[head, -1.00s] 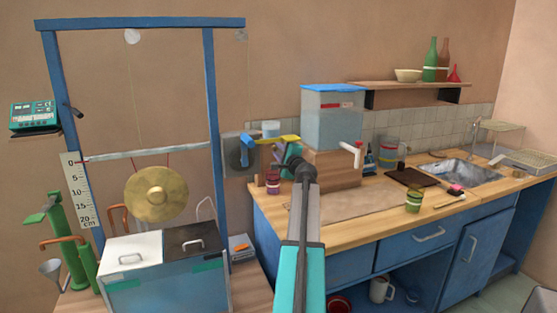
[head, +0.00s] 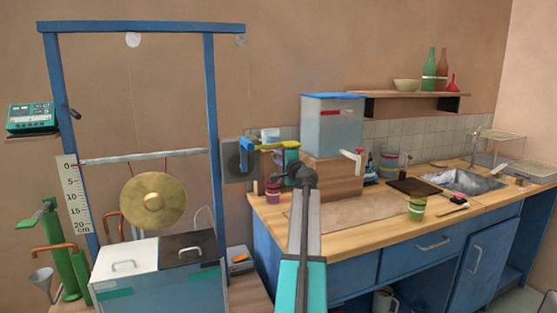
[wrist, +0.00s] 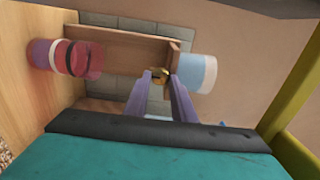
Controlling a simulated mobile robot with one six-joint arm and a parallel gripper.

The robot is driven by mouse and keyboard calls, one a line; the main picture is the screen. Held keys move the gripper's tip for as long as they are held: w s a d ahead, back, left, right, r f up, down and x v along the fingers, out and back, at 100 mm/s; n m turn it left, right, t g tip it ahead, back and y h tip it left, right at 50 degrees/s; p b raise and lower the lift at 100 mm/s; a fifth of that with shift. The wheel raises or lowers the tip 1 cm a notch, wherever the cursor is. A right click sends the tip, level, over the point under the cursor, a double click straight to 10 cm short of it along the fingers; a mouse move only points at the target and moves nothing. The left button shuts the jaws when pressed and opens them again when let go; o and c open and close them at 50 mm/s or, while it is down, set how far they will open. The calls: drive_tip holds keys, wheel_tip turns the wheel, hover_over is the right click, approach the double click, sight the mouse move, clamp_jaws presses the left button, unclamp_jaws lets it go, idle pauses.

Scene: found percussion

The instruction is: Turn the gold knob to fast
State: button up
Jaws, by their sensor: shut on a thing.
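The gold knob (wrist: 158,74) shows in the wrist view as a small gold piece between the two purple fingertips. My gripper (wrist: 160,81) is shut on it, and the fingers cover much of it. Behind it are brown wooden boards. In the head view the knob is hidden, and my teal wrist (head: 291,158) is beside the counter's left end. No fast marking can be read in either view.
A striped red and purple jar (wrist: 78,58) stands left of my fingers, and a white and pale blue cup (wrist: 197,73) is close on their right. A yellow bar (head: 271,146) lies close to my wrist. The gong (head: 153,200) hangs at left.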

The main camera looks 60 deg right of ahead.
drive_tip(key=o, duration=1)
drive_tip(key=shift+s+a, duration=0.1)
drive_tip(key=shift+s, duration=0.05)
drive_tip(key=v, duration=1.3)
drive_tip(key=shift+s+a, duration=0.2)
drive_tip(key=shift+s, duration=0.1)
